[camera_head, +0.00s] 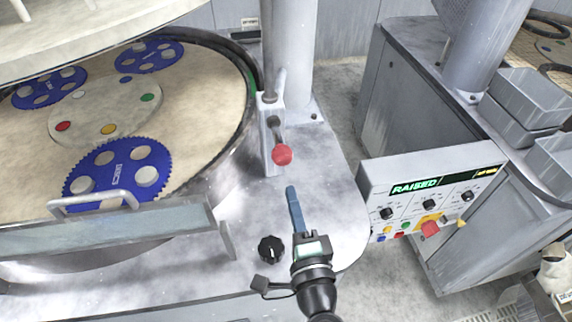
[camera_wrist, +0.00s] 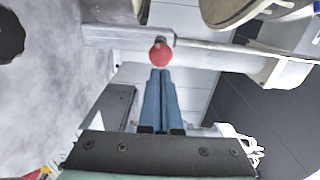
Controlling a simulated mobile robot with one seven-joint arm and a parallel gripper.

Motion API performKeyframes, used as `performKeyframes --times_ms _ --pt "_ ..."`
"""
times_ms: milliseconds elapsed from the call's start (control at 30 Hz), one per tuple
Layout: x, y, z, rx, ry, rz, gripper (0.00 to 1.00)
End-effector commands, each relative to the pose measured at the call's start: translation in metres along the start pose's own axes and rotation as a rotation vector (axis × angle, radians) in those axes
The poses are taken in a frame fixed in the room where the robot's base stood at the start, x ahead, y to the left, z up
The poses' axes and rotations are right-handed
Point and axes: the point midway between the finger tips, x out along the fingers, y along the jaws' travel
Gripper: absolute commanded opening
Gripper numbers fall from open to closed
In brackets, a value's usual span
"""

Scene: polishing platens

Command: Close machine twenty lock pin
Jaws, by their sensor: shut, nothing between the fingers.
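The lock pin's red ball knob (camera_head: 282,154) sits on a short dark shaft from a grey upright bracket (camera_head: 266,130), beside the machine's round column. The knob (camera_wrist: 160,55) also shows in the wrist view, straight ahead of my fingertips. My gripper (camera_head: 292,190) points toward the knob from the front with its blue fingers together and nothing between them. In the wrist view the fingertips (camera_wrist: 160,72) appear just short of the knob; I cannot tell whether they touch it. Part of the pin inside the bracket is hidden.
A black knob (camera_head: 271,249) is on the grey deck left of my gripper. The platen with blue carrier discs (camera_head: 118,172) is at left, behind a clear guard (camera_head: 110,228). Grey trays (camera_head: 525,100) stand far right.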

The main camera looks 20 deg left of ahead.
Motion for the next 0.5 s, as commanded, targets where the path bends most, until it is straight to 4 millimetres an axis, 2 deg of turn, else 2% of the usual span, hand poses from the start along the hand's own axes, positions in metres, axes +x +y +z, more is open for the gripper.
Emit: performKeyframes --times_ms 33,200,500 --pt "0.012 -0.004 0.001 0.001 -0.004 -0.002 0.00" --pt "0.040 -0.004 0.001 0.001 -0.002 -0.001 0.00" --pt "0.064 -0.001 0.001 0.000 -0.002 0.000 0.00"
